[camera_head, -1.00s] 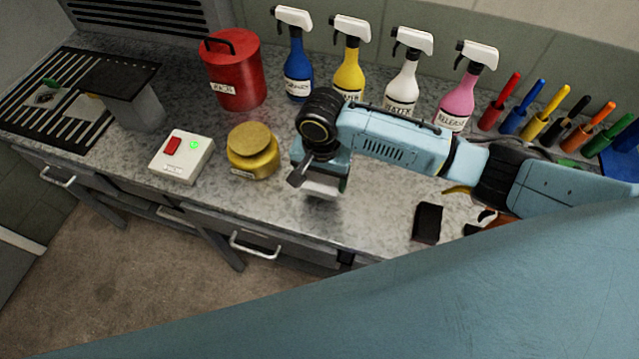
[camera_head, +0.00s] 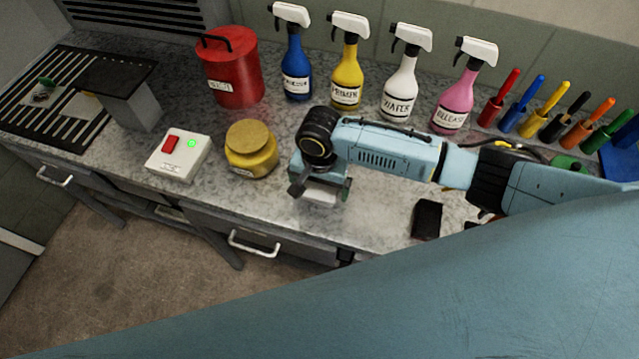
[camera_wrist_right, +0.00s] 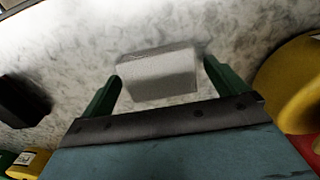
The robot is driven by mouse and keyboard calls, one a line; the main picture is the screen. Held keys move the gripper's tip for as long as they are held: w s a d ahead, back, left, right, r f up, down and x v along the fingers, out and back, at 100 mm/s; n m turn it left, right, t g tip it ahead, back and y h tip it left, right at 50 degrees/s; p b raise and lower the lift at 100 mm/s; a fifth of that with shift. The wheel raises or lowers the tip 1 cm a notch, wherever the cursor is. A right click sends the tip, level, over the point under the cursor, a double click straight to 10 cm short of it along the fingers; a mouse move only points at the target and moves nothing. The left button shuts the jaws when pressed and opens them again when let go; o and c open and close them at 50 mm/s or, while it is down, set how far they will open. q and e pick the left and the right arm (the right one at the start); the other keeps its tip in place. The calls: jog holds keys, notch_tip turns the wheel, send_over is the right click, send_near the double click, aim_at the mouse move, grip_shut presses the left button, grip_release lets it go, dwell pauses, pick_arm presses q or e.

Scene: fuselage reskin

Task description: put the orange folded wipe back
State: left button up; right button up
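I make out no clearly orange folded wipe. A pale grey-white block (camera_wrist_right: 157,75) shows between the green fingers of my right gripper (camera_wrist_right: 163,70) in the right wrist view. It also shows below the gripper (camera_head: 320,190) in the head view. The fingers stand wide apart, with a narrow gap visible between the block and the right-hand finger. I cannot tell whether the block rests on the counter. My right gripper is over the counter, right of the yellow jar (camera_head: 252,158). My left gripper is not in view.
The grey counter (camera_head: 375,215) holds a red can (camera_head: 235,80), a switch box (camera_head: 165,165), a dark block (camera_head: 427,220) and a slotted grille (camera_head: 40,120). Several spray bottles (camera_head: 347,85) and coloured markers (camera_head: 540,110) stand along the back. The counter's front edge is close.

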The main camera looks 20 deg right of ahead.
aim_at(319, 188)
jog(key=shift+r, duration=0.1)
notch_tip(319, 188, up, 12)
jog(key=shift+p, duration=0.45)
